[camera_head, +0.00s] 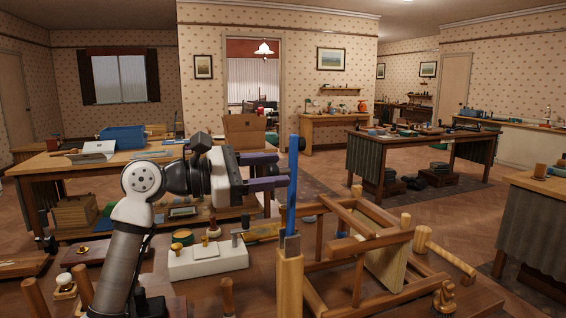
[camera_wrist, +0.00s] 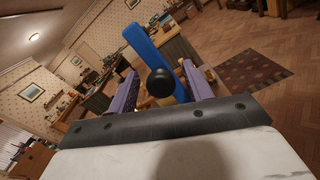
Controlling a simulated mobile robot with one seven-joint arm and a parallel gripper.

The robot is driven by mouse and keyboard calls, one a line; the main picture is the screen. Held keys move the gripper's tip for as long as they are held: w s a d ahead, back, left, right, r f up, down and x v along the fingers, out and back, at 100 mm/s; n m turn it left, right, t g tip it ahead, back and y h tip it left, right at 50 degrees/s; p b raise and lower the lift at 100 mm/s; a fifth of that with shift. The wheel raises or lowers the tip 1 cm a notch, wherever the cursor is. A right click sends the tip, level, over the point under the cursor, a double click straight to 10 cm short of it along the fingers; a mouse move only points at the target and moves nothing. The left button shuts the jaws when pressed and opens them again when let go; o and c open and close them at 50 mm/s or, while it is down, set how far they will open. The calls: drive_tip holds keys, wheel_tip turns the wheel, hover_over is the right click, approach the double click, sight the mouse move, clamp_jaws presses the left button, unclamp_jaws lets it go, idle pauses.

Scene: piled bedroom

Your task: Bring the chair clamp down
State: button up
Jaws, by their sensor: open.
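The chair clamp shows in the head view as an upright blue bar (camera_head: 293,185) above a metal piece on a pale wooden post (camera_head: 290,285). I cannot tell whether the fingers touch either. A wooden chair frame (camera_head: 313,268) lies tilted on the bench beside the clamp.
A white block (camera_head: 208,262) with small tools stands left of the post. Another table (camera_head: 60,163) with a blue box (camera_head: 122,137) is behind. Open floor (camera_head: 420,215) shows at the right.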

drive_tip(key=shift+x, duration=1.45)
drive_tip(key=shift+c, duration=0.2)
drive_tip(key=shift+f, duration=0.1)
clamp_jaws()
